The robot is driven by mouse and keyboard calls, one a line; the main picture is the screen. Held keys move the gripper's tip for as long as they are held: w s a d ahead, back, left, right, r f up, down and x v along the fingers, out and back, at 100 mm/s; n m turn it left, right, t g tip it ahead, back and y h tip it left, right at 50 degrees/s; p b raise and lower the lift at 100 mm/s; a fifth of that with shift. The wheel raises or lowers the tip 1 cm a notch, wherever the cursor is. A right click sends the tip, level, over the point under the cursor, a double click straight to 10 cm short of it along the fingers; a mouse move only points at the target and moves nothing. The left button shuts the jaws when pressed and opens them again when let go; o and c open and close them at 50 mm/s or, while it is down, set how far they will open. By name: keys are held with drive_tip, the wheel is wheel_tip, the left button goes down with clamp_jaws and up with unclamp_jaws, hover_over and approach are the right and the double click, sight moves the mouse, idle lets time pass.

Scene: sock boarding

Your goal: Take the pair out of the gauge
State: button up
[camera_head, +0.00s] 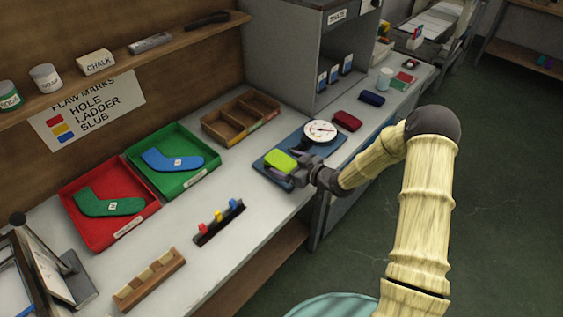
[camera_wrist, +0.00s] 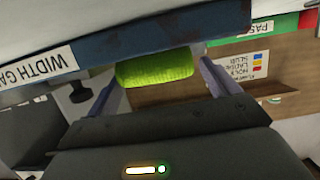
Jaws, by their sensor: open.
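The width gauge (camera_head: 313,148) is a blue base with a round white dial, lying on the bench. A lime-green folded pair (camera_head: 281,161) sits at the gauge's left front part. My gripper (camera_head: 291,178) is at the pair's near side. In the wrist view the pair (camera_wrist: 155,69) lies between my two spread fingers, with a gap visible on the right side. The gauge's labelled blue edge (camera_wrist: 120,45) runs close above the fingers in that view. Whether a finger touches the pair cannot be told.
A green tray (camera_head: 205,183) with a blue sock and a red tray (camera_head: 75,237) with a green sock stand to the left. An empty brown divided box (camera_head: 240,118) is behind the gauge. Dark red (camera_head: 347,121) and navy (camera_head: 372,97) folded items lie to the right.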

sight(287, 163)
drive_tip(key=shift+w+a+f, duration=0.1)
drive_tip(key=shift+w+a, duration=0.15)
drive_tip(key=shift+a, duration=0.05)
drive_tip(key=c, duration=1.2)
drive_tip(key=shift+o, duration=0.2)
wheel_tip(287, 163, up, 10)
drive_tip(key=shift+d, duration=0.1)
idle(0.3)
